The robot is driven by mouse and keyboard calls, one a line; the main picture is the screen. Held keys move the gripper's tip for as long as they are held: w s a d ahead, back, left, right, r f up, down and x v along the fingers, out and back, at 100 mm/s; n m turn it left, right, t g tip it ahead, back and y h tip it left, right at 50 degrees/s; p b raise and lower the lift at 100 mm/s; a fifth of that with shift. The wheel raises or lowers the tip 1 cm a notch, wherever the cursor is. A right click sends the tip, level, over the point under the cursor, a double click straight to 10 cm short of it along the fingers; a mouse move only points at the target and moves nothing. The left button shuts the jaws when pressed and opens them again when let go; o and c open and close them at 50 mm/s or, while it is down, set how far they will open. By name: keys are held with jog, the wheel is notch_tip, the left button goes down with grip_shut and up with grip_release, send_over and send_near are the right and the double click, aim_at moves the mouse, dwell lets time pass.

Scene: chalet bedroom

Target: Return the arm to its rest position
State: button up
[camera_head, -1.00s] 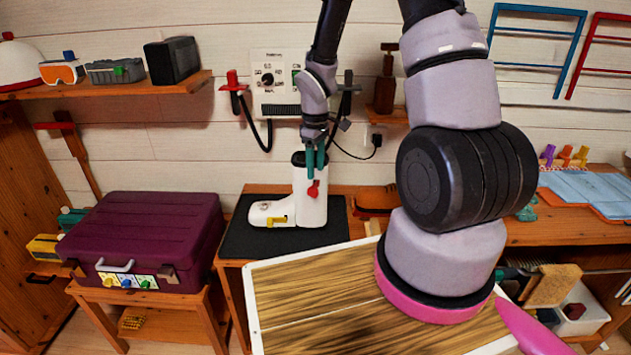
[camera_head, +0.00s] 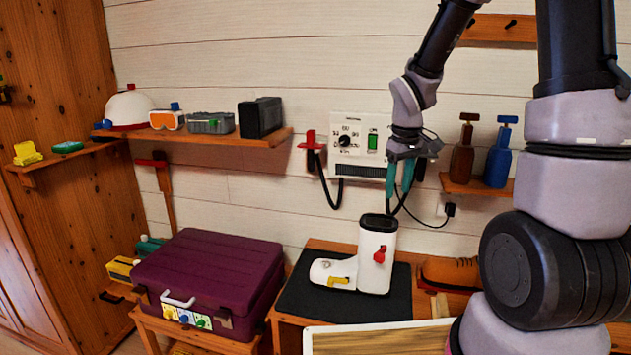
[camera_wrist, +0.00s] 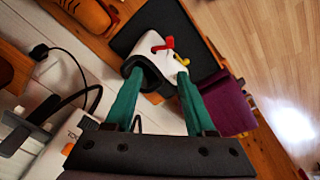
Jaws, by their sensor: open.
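My gripper (camera_head: 400,185) hangs from my arm in front of the wall, fingers pointing down. Its two green fingers are apart with nothing between them. In the wrist view my gripper (camera_wrist: 157,100) shows both fingers spread, with the white boot-shaped device beyond them. That white device (camera_head: 375,262), with a red lever and a yellow catch, stands upright on a black mat (camera_head: 310,295) below my gripper, apart from it. It also shows in the wrist view (camera_wrist: 165,62).
A wall control box (camera_head: 358,140) with a red hook and cable is just behind my gripper. A shelf with bottles (camera_head: 497,155) is to its right. A purple case (camera_head: 210,270) stands left of the mat. Another shelf (camera_head: 205,138) holds a helmet and boxes.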

jog(key=s+r+m+t+y, duration=0.2)
jog(key=s+r+m+t, duration=0.3)
jog(key=s+r, duration=1.2)
notch_tip(320, 180, up, 4)
jog(key=m, duration=0.4)
jog(key=shift+d+r+m, duration=0.15)
jog(key=shift+d+m, duration=0.05)
jog(key=shift+m, duration=0.1)
jog(key=shift+t, duration=0.3)
